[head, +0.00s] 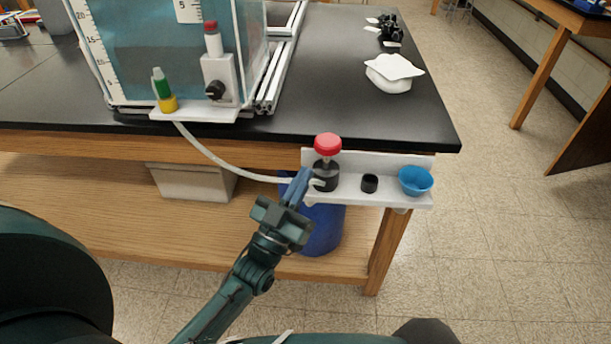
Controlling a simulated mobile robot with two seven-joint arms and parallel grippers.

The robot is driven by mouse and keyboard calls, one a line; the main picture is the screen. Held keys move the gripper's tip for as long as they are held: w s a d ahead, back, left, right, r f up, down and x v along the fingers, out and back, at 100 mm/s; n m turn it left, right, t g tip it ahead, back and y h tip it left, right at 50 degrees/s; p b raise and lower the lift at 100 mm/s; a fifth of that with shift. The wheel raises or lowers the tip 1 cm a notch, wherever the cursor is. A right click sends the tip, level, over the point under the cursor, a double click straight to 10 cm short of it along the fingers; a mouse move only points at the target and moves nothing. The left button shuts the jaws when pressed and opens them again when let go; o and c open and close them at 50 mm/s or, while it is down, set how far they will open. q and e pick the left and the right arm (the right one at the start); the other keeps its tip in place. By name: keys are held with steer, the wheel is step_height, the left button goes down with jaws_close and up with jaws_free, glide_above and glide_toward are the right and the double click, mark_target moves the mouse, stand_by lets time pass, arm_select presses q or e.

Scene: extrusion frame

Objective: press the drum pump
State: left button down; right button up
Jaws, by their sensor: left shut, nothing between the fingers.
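The drum pump (327,175) has a black body and a round red knob (327,143) on top. It stands upright on a white shelf (345,198) at the table's front right corner. A white hose (215,158) runs from the pump's left side to the clear tank. A blue drum (326,230) sits below the shelf. My left gripper (302,182) is shut and empty, just left of the pump body and lower than the red knob. I cannot tell whether it touches the pump or hose. My right gripper is not in view.
A black cap (370,183) and a blue bowl (416,180) sit on the shelf right of the pump. A clear tank (170,45) with a small valve panel (217,78) stands on the black tabletop.

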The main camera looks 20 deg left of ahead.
arm_select(q)
steer(key=b+v, duration=0.1)
steer(key=v, duration=0.7)
steer(key=shift+f, duration=0.4)
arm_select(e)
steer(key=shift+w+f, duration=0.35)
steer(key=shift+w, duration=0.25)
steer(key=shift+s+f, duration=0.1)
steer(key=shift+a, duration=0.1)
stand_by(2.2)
